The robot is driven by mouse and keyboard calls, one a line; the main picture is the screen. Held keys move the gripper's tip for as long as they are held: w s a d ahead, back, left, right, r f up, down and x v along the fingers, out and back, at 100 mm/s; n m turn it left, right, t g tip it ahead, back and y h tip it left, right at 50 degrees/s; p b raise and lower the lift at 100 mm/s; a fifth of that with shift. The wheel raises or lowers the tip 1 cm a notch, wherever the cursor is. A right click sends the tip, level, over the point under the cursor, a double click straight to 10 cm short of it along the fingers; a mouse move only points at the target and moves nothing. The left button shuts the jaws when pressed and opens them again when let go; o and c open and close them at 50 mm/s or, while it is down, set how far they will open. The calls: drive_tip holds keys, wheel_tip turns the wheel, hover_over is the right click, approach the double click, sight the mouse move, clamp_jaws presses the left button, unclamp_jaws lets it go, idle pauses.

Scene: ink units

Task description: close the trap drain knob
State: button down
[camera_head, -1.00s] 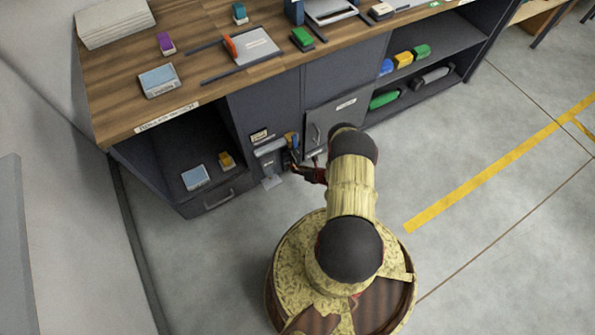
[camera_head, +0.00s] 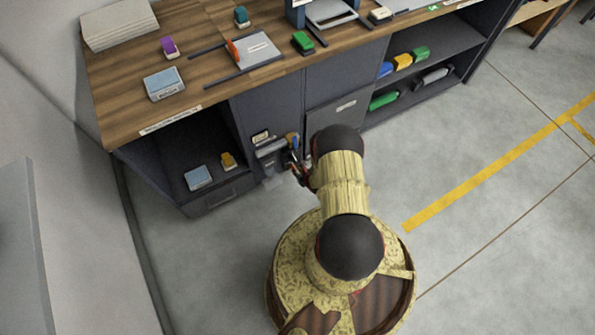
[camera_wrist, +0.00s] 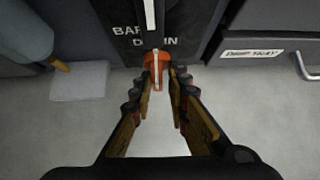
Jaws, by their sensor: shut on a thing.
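The trap drain knob (camera_wrist: 156,62) is orange with a pale line along it. It sits at the lower edge of a dark panel (camera_wrist: 190,25) with partly covered lettering that seems to end in "DRAIN". A white bar runs upright just above the knob. My gripper (camera_wrist: 158,82) is closed around the knob, one finger on each side. In the head view my gripper (camera_head: 299,172) is at the front of the grey cabinet unit (camera_head: 270,148), and I cannot make out the knob there.
Open floor (camera_head: 460,200) lies right of my base.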

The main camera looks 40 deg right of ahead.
drive_tip(key=c, duration=1.9)
unclamp_jaws()
drive_tip(key=shift+w+a+f, duration=0.1)
drive_tip(key=shift+a, duration=0.4)
drive_tip(key=shift+d, duration=0.3)
drive_tip(key=v, duration=1.2)
drive_tip(key=shift+d, duration=0.1)
